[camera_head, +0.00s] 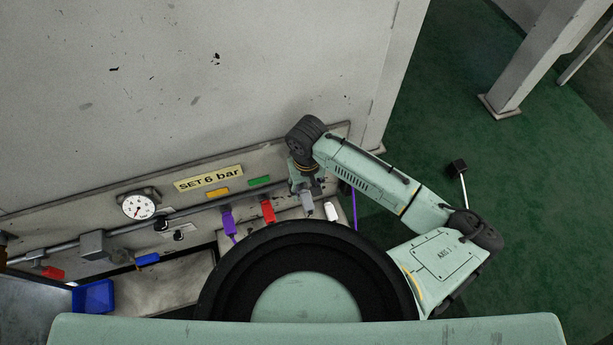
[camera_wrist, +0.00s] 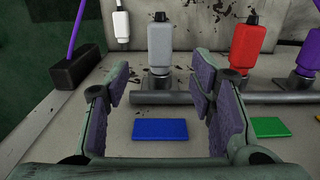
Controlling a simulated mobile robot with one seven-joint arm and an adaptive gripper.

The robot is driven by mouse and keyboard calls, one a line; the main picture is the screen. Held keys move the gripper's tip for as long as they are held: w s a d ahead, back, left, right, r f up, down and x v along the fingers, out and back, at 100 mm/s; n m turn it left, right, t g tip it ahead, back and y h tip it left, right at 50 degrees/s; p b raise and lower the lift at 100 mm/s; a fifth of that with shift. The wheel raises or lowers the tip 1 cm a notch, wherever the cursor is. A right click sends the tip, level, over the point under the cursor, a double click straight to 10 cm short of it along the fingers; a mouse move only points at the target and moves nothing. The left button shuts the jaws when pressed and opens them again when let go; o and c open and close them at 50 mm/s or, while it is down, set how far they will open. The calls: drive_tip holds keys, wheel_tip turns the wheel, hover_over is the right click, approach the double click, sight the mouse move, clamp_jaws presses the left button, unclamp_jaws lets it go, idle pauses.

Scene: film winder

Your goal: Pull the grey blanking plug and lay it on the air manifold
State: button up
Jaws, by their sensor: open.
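The grey blanking plug (camera_wrist: 160,47) stands in a fitting on a grey pipe, which appears to be the air manifold (camera_wrist: 180,98). In the wrist view the plug shows beyond the fingertips, in line with the gap between them. My gripper (camera_wrist: 163,78) is open and empty, with one finger on each side of that gap. In the head view my gripper (camera_head: 303,184) is close to the grey plug (camera_head: 307,204) and hides part of the pipe there. Whether a finger touches the plug cannot be told.
A red plug (camera_wrist: 232,50) and a purple one (camera_wrist: 312,48) stand right of the grey plug in the wrist view; a white one (camera_wrist: 121,24) hangs at left. Blue (camera_wrist: 160,130) and green (camera_wrist: 270,127) plates lie nearby. A gauge (camera_head: 139,206) sits farther left.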

sight(307, 198)
drive_tip(key=shift+f, duration=3.2)
drive_tip(key=shift+c, duration=0.5)
clamp_jaws()
